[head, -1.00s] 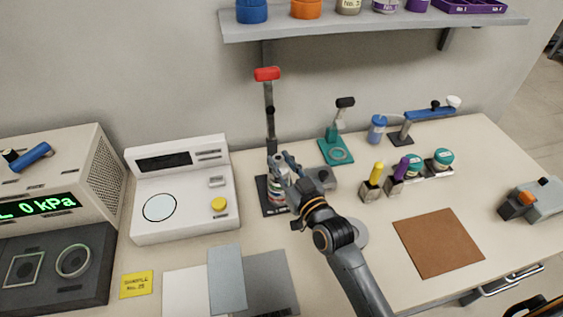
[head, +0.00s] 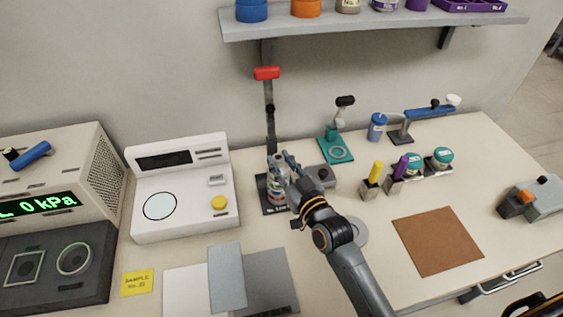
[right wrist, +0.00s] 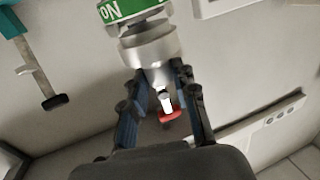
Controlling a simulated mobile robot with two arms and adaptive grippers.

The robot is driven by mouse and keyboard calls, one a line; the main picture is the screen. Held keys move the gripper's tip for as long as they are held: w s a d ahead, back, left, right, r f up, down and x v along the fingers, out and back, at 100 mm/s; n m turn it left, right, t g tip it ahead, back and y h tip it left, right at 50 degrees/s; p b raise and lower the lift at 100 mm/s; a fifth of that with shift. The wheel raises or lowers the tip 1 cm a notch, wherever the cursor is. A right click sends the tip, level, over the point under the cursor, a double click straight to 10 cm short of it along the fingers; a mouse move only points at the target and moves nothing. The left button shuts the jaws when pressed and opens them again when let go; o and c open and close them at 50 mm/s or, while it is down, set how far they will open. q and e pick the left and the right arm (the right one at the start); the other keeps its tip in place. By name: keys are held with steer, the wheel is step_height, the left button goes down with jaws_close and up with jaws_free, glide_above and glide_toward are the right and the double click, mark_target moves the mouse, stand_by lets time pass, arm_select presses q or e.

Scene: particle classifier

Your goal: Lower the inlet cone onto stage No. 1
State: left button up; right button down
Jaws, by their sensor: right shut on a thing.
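My right gripper (head: 277,164) is above the stack of ringed stages (head: 276,190) on the black stand base (head: 264,201). In the right wrist view its blue fingers (right wrist: 160,112) are shut on the silver inlet cone (right wrist: 150,50). The cone's wide end faces a green-banded stage (right wrist: 128,10), whose label shows only "No" in part. The cone and green stage look in line and very close; I cannot tell whether they are fully seated. In the head view the fingers hide most of the cone. My left gripper is out of view.
A stand column with a red handle (head: 267,73) rises just behind the stack. A grey box (head: 321,177) stands close to its right. The white instrument (head: 183,187) is to the left. A brown mat (head: 437,241) lies bare at the right.

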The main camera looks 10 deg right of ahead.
steer(key=shift+f, duration=0.4)
steer(key=c, duration=1)
jaws_free()
steer(key=shift+o, duration=0.2)
steer(key=v, duration=1.2)
